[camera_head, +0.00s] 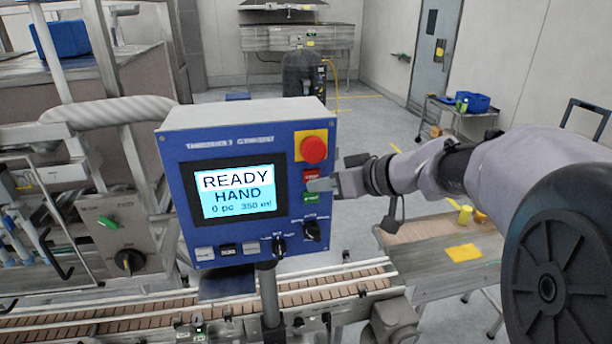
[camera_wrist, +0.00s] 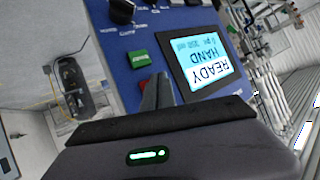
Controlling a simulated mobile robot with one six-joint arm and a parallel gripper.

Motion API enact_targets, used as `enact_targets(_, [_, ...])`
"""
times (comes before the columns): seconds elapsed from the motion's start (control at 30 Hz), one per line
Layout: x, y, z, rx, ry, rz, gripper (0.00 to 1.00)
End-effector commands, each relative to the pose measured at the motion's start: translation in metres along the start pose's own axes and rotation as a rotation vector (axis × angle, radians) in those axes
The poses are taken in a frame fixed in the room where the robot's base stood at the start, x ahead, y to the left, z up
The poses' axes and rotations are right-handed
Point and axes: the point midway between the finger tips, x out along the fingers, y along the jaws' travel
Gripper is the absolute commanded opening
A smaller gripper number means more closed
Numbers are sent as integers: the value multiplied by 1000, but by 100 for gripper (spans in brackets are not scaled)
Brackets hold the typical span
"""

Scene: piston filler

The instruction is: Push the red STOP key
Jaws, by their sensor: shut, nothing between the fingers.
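The red STOP key (camera_head: 310,175) is on the right side of the blue control panel (camera_head: 180,200), below the red mushroom button (camera_head: 314,149) on its yellow plate and above the green key (camera_head: 311,198). My gripper (camera_head: 321,185) is shut and empty, with its tip close to the panel by the lower edge of the red key, between it and the green key. I cannot tell whether it touches. In the wrist view my shut fingers (camera_wrist: 158,88) point at the panel beside the green key (camera_wrist: 138,59); they and the gripper body hide much of the area around the red key.
The lit screen (camera_head: 237,190) reads READY HAND. Two black rotary selectors (camera_head: 312,230) sit below the keys, with small push buttons to their left. A conveyor (camera_head: 130,322) runs beneath the panel. A table (camera_head: 430,250) stands at the right.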

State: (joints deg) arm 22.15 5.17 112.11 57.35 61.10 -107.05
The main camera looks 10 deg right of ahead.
Motion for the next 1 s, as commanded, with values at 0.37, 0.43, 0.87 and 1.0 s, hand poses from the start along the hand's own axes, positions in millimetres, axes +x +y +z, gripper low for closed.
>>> enact_targets(0.37, [-21, -15, 19, -1, 1, 1, 0])
enact_targets(0.43, [-26, -19, 22, 0, 2, 1, 0])
enact_targets(0.87, [-35, -26, 25, 1, 0, 0, 0])
enact_targets(1.0, [-35, -25, 25, 0, 0, 0, 0])
